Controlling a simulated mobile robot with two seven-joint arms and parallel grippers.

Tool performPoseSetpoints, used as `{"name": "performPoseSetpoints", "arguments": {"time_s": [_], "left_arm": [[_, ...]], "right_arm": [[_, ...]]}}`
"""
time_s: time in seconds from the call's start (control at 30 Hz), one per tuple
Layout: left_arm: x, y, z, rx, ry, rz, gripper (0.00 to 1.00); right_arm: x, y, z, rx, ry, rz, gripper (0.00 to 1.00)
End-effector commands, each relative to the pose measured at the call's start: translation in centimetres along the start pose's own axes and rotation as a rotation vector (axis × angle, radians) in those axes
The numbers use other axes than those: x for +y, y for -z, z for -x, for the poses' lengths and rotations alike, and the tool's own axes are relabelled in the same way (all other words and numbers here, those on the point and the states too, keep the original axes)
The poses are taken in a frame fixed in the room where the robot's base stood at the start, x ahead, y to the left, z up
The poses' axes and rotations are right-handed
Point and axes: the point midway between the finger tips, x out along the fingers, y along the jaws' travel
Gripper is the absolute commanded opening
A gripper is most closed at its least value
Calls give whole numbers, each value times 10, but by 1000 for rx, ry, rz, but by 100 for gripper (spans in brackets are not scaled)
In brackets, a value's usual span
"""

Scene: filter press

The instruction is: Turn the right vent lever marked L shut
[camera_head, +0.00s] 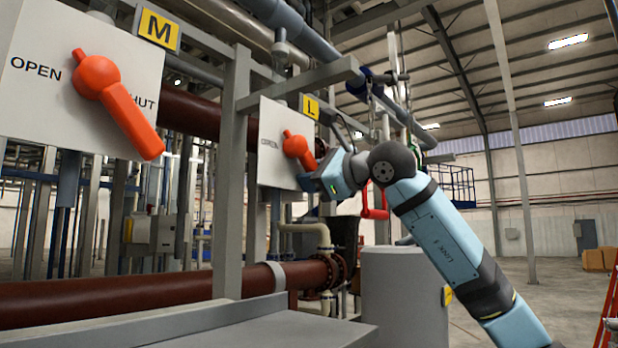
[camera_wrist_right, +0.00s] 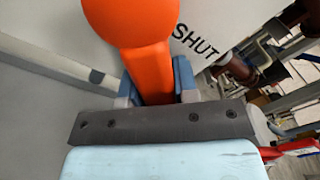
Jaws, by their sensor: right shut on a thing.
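The orange vent lever (camera_head: 297,147) sits on a white plate (camera_head: 268,172) under the yellow tag marked L (camera_head: 310,107) in the head view. It points down and to the right. My right gripper (camera_head: 308,181) is at the lever's lower end. In the right wrist view the orange lever (camera_wrist_right: 145,60) runs down between the blue-grey fingers of my right gripper (camera_wrist_right: 157,88), which are shut on it. The word SHUT (camera_wrist_right: 194,42) shows on the plate to the right of the lever. My left gripper is not in view.
A larger orange lever (camera_head: 120,105) on a plate with OPEN and SHUT stands at the left under a tag marked M (camera_head: 159,30). A grey post (camera_head: 232,170) stands between the two plates. A grey cylinder (camera_head: 405,300) stands below my right arm.

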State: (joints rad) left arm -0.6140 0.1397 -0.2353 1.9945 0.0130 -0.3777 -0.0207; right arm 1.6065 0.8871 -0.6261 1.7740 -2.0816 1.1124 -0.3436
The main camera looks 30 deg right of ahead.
Motion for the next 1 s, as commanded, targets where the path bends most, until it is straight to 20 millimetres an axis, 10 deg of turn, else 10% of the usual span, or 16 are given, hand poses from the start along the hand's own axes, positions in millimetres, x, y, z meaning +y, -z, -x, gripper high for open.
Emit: {"name": "performPoseSetpoints", "arguments": {"time_s": [0.03, 0.07, 0.17, 0.57, 1.0], "left_arm": [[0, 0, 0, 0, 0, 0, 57], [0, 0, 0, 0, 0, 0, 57], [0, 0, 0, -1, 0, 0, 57], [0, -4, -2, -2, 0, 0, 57], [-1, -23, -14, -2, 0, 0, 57]], "right_arm": [[-2, -1, 1, -2, 6, 5, 0], [-2, -1, 1, -2, 6, 5, 30], [-2, -1, 1, -2, 5, 4, 53], [0, 0, 9, -2, 4, 3, 53], [0, 1, 102, -1, 7, 4, 53]]}}
